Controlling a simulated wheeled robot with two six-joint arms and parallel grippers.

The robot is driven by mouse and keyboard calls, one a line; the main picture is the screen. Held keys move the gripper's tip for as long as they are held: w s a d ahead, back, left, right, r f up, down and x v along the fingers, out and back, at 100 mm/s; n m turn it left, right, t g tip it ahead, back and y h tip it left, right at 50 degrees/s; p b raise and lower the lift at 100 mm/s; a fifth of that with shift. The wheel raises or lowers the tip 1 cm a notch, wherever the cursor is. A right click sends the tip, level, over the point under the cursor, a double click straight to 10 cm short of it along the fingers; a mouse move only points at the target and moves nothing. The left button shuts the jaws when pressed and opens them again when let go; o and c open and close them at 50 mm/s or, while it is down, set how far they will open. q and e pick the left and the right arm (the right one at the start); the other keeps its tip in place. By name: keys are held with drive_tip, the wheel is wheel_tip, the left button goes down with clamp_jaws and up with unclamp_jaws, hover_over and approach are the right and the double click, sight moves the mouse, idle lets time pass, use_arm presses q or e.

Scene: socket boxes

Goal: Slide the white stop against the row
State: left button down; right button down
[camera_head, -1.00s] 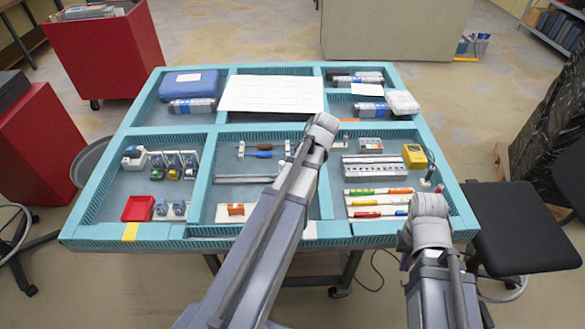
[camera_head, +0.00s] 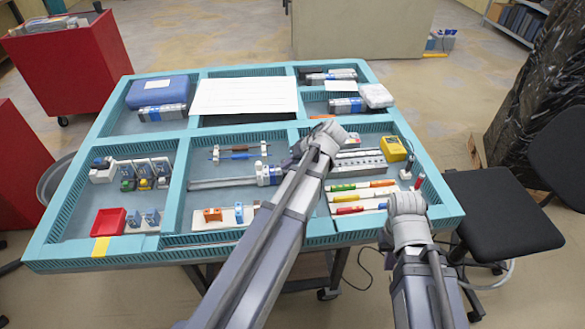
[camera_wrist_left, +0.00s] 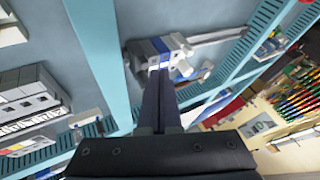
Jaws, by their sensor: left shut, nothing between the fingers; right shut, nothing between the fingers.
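A grey metal rail (camera_head: 222,183) lies in the middle compartment of the teal tray table. A short row of white, grey and blue blocks (camera_head: 268,174) sits at its right end, partly behind my left arm. In the left wrist view the row (camera_wrist_left: 163,47) is near the teal divider, with bare rail (camera_wrist_left: 225,35) beyond it. I cannot tell clearly which pale piece is the white stop. My left gripper (camera_wrist_left: 158,74) is shut and empty, its dark fingertips close against or over the blocks; contact is unclear. My right gripper (camera_head: 406,203) is shut, over the table's front right edge.
Teal dividers (camera_wrist_left: 92,55) separate the compartments. A red bin (camera_head: 110,222) is at left. Coloured pens (camera_head: 362,190) and a yellow meter (camera_head: 392,149) are at right.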

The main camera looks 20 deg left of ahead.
sight(261, 174)
use_arm(q)
drive_tip(key=b+x, duration=0.3)
drive_tip(key=x, duration=0.2)
drive_tip(key=shift+d, duration=0.15)
drive_tip(key=s+a, duration=0.2)
drive_tip(key=shift+a+r+p, duration=0.35)
drive_tip(key=shift+r, duration=0.05)
drive_tip(key=shift+s+a, duration=0.15)
drive_tip(key=shift+a, duration=0.1)
drive_tip(key=shift+s+a, duration=0.35)
drive_tip(key=shift+a, duration=0.2)
drive_tip(key=shift+w+d, duration=0.1)
drive_tip(key=shift+w, duration=0.05)
